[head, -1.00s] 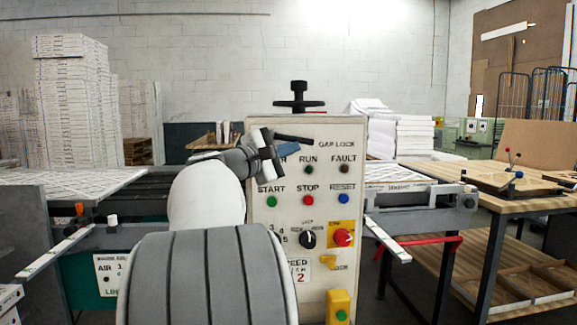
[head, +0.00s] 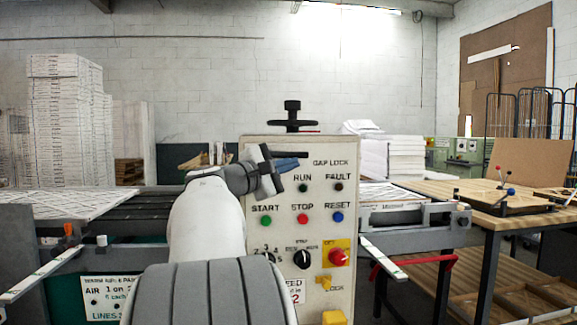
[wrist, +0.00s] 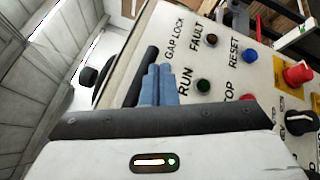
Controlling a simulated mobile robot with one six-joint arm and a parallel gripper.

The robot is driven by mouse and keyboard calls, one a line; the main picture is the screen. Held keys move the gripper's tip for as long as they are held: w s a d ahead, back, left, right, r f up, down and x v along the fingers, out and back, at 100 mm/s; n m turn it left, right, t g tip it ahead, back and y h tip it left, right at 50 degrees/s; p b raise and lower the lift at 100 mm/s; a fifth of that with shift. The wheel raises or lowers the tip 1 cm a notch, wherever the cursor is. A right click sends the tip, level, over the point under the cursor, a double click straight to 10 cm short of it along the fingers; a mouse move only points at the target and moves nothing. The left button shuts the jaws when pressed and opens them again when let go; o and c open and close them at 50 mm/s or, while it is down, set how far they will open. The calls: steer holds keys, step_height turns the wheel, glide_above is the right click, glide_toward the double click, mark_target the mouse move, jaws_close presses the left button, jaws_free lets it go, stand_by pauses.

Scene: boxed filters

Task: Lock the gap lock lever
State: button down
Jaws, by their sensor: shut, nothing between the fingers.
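The gap lock lever (head: 297,154) is a black bar at the top left of the cream control panel, left of the GAP LOCK label (head: 330,162). It points right and lies roughly level in the head view. My gripper (head: 291,163) has its blue fingers closed together, just below the lever. In the wrist view the lever (wrist: 143,72) runs alongside the shut fingers (wrist: 159,84), very close to them. I cannot tell whether they touch. My wrist hides the lever's left end in the head view.
A black handwheel (head: 293,124) stands above the panel (head: 320,235). RUN and FAULT lamps, several push buttons and a red emergency stop (head: 338,257) sit below and right of the lever. A conveyor (head: 140,207) lies left, a wooden bench (head: 480,207) right.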

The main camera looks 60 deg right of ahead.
steer(key=w+a+f+b, duration=0.1)
steer(key=a+f+b, duration=0.2)
steer(key=a, duration=0.8)
step_height(320, 180, down, 2)
steer(key=shift+f, duration=0.1)
steer(key=shift+w+a, duration=0.1)
